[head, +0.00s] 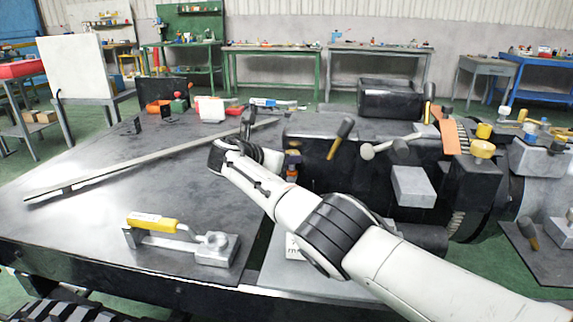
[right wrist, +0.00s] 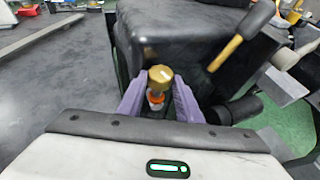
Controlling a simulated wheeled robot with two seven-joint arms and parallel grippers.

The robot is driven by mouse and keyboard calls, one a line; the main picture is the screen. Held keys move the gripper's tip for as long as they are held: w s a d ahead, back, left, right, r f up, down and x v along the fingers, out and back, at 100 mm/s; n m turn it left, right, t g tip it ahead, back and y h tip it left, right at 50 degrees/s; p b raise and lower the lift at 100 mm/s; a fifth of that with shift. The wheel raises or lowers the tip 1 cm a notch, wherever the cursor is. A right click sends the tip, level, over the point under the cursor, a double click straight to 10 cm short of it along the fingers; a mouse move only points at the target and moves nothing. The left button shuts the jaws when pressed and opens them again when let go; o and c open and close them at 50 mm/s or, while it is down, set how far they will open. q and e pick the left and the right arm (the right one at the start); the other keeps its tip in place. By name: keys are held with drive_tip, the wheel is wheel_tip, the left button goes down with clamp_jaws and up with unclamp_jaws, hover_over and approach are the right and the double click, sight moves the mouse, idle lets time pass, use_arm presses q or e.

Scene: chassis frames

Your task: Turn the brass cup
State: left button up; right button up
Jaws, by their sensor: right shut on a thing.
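The brass cup (right wrist: 160,73) shows in the right wrist view as a round gold cap with a pale mark on its top. An orange and white part (right wrist: 155,97) is just below it. My right gripper (right wrist: 161,80) has its purple fingers on either side of the cup and is shut on it, beside a dark block. In the head view my right arm reaches from the lower right to the table and chassis border; its fingers and the cup cannot be made out clearly there. My left gripper is not in view.
A hammer (right wrist: 226,51) with a yellow handle leans at the dark block, right of the cup. In the head view, a yellow-handled clamp (head: 155,222) lies on the grey table near its front edge, and a long metal bar (head: 140,163) lies across it. Bare table lies between them.

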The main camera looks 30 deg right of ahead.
drive_tip(key=shift+f, duration=0.15)
idle(0.4)
drive_tip(key=o, duration=1)
drive_tip(key=shift+o, duration=0.2)
drive_tip(key=p+v, duration=0.5)
drive_tip(key=v, duration=0.5)
drive_tip(key=shift+a, duration=0.15)
